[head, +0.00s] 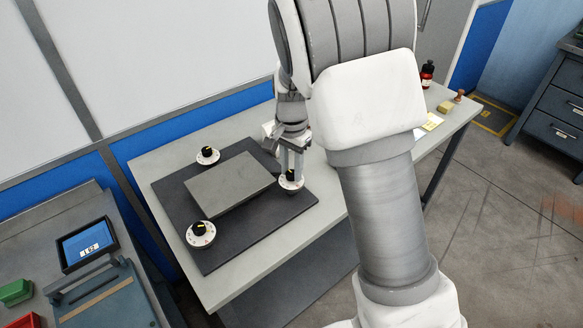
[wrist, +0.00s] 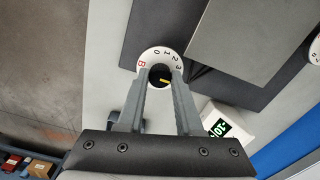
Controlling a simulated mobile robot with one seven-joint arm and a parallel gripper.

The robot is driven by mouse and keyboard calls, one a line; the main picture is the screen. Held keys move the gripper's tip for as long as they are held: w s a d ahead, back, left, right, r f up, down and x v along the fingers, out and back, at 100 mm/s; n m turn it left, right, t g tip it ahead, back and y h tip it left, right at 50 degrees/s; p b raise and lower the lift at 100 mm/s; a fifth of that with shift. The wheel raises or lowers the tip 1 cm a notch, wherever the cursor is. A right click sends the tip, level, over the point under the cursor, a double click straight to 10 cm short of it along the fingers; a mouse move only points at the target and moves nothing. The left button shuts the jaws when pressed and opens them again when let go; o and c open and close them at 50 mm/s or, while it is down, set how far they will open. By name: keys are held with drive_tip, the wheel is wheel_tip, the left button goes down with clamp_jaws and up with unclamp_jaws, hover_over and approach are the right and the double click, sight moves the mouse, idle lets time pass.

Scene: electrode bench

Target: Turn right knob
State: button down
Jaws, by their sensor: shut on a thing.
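The right knob (head: 289,182) is black with a white numbered dial, at the right side of a dark plate (head: 232,246). My gripper (head: 291,172) points down over it, its two fingers on either side of the knob. In the wrist view the knob (wrist: 160,75) sits between the fingertips of my gripper (wrist: 161,78), which are shut on it. Its dial (wrist: 151,56) shows B, 0, 1, 2 and 3. A yellow mark on the knob points to the right in that view. The fingers hide part of the dial.
Two more knobs stand at the plate's back left (head: 207,155) and front left (head: 201,233). A grey raised slab (head: 229,182) lies between the knobs. A white box with a green display (wrist: 219,126) stands near the knob.

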sight(291, 172)
drive_tip(key=n, duration=0.5)
drive_tip(key=shift+n, duration=0.3)
drive_tip(key=n, duration=0.6)
idle(0.5)
drive_tip(key=c, duration=0.6)
unclamp_jaws()
drive_tip(key=shift+o, duration=0.2)
wheel_tip(291, 172, up, 17)
drive_tip(key=p, duration=0.2)
drive_tip(key=shift+r, duration=0.2)
